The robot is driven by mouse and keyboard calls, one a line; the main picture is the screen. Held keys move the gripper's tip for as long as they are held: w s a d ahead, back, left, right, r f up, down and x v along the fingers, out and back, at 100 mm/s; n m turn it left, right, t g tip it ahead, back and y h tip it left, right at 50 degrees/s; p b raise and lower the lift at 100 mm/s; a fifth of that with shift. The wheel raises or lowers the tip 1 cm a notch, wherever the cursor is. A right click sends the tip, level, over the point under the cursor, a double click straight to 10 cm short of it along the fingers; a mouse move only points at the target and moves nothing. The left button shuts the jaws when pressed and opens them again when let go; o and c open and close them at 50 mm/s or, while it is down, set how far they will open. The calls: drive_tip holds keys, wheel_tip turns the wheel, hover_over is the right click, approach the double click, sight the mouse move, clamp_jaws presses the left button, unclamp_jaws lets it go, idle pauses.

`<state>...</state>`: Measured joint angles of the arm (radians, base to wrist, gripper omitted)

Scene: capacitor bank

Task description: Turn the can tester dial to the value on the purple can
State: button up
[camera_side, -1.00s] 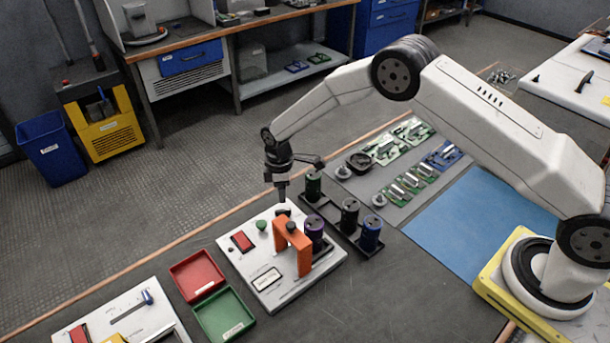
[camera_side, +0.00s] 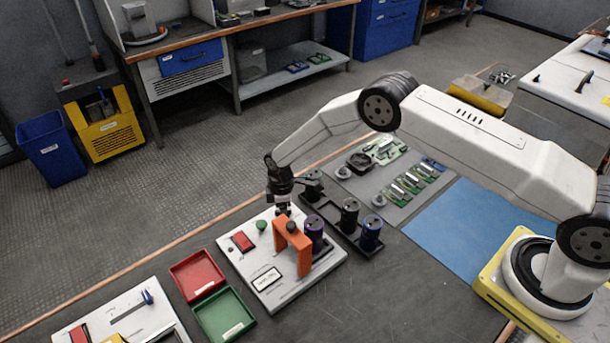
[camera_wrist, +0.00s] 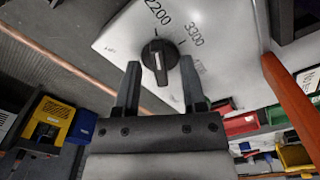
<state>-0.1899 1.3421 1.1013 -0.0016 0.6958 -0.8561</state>
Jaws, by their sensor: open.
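The can tester (camera_side: 262,262) is a pale panel with a red display, a green button and an orange arch (camera_side: 304,258). The purple can (camera_side: 315,236) stands upright beside the arch; I cannot read its value. My gripper (camera_wrist: 160,72) is open, with one finger on each side of the dial and visible gaps. In the side view my gripper (camera_side: 283,210) is low over the tester's far edge, hiding the dial.
A red tray (camera_side: 197,275) and a green tray (camera_side: 224,315) lie left of the tester. The orange arch rises close to my gripper.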

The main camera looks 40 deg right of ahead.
drive_tip(key=shift+c, duration=0.2)
clamp_jaws()
drive_tip(key=shift+m, duration=0.4)
drive_tip(key=m, duration=1.2)
drive_tip(key=shift+m, duration=0.3)
idle(0.3)
